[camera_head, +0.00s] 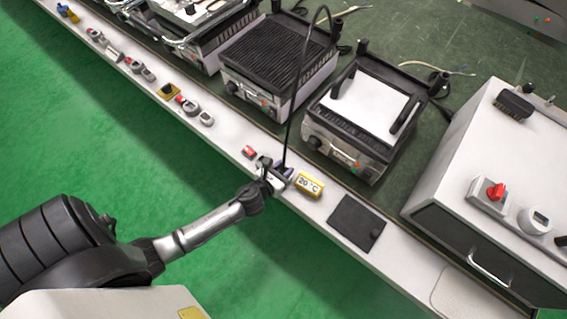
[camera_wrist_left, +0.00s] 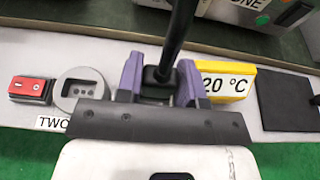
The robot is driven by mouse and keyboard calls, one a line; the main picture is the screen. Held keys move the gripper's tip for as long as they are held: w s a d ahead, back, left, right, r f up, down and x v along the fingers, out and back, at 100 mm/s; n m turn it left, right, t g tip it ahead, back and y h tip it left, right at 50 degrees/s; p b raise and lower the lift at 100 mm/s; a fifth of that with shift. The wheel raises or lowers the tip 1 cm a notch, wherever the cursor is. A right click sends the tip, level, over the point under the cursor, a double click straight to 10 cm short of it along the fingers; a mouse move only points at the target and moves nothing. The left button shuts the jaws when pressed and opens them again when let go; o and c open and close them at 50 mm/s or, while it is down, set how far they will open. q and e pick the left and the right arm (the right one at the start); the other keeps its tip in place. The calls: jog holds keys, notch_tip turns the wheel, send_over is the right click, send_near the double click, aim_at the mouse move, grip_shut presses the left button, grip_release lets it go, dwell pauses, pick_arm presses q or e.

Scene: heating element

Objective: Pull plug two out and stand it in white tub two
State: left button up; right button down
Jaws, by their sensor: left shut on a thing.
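My left gripper (camera_head: 279,171) is at the white ledge, just left of the yellow 20 °C block. In the left wrist view its purple fingers (camera_wrist_left: 160,82) are shut on a black plug (camera_wrist_left: 160,73), with a thick black cable (camera_wrist_left: 177,35) rising from it. In the head view the cable (camera_head: 297,85) arcs high above the grills. The grey round socket (camera_wrist_left: 80,88) beside the TWO label (camera_wrist_left: 52,123) shows bare holes, left of the gripper. The plug's lower end is hidden. I cannot make out white tub two. My right gripper is not in view.
A red switch (camera_wrist_left: 29,88) is left of the socket. The yellow 20 °C block (camera_head: 308,184) and a black pad (camera_head: 356,222) lie to the right. Grills (camera_head: 365,115) stand behind the ledge. A white box (camera_head: 490,150) with a handle stands at the right.

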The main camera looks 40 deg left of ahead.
pick_arm(q)
jog(key=shift+f+b, duration=0.4)
jog(key=shift+f, duration=0.2)
jog(key=shift+f+b, duration=0.65)
jog(key=shift+f, duration=0.1)
jog(key=o, duration=1)
jog(key=shift+s+r, duration=0.1)
jog(key=shift+s, duration=0.1)
jog(key=p+v, duration=0.1)
jog(key=v, duration=1.2)
jog(key=shift+s+p, duration=0.2)
jog(key=shift+p, duration=0.2)
jog(key=shift+d+r, duration=0.1)
jog(key=shift+r, duration=0.05)
